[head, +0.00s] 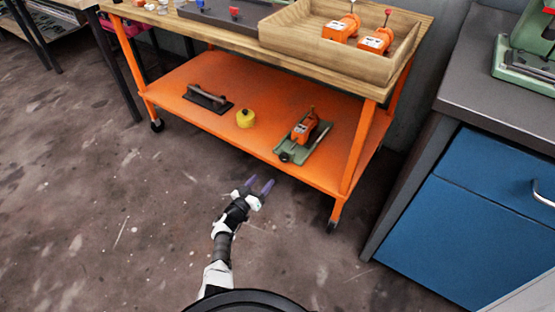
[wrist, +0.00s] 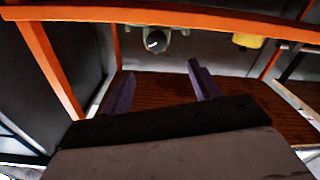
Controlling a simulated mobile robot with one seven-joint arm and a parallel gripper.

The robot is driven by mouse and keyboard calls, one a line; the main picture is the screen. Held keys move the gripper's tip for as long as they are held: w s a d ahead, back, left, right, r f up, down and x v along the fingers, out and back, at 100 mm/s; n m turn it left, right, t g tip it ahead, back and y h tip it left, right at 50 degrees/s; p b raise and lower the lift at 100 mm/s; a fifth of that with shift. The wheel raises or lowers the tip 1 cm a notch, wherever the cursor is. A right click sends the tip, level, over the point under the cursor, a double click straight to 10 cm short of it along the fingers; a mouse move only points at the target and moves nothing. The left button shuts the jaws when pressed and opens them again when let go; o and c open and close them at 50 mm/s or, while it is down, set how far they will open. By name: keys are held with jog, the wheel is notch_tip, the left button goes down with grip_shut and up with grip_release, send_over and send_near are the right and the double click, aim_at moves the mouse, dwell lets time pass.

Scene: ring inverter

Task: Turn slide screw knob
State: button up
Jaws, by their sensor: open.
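A green slide (head: 302,152) with an orange unit (head: 305,127) on it lies on the lower orange shelf, near its front edge. Its dark round screw knob (head: 284,157) faces the front. In the wrist view the knob (wrist: 155,42) shows as a small grey-black disc, above and between the fingers. My gripper (head: 259,187) is open and empty, in front of the shelf and apart from the knob. Its two purple fingers also show in the wrist view (wrist: 160,72). Most of the slide is hard to make out in the wrist view.
The orange shelf (head: 215,80) also holds a yellow round object (head: 245,118) and a dark handled tool (head: 208,98). An orange leg (head: 349,170) stands right of the slide. A wooden tray (head: 285,42) is on top. A blue cabinet (head: 480,220) stands at right. Floor at left is clear.

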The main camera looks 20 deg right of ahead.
aim_at(283, 160)
jog(key=b+x, duration=0.3)
jog(key=x, duration=0.1)
jog(key=b+x, duration=0.4)
jog(key=f+b+x, duration=0.1)
jog(key=b+x, duration=0.2)
jog(key=x, duration=0.1)
jog(key=shift+s+d+f+b, duration=0.1)
jog(key=shift+s+d+b, duration=0.15)
jog(key=shift+b, duration=0.15)
jog(key=shift+w+d+r+b, duration=0.3)
jog(key=shift+w+d+b, duration=0.25)
jog(key=shift+d, duration=0.05)
jog(key=c, duration=1)
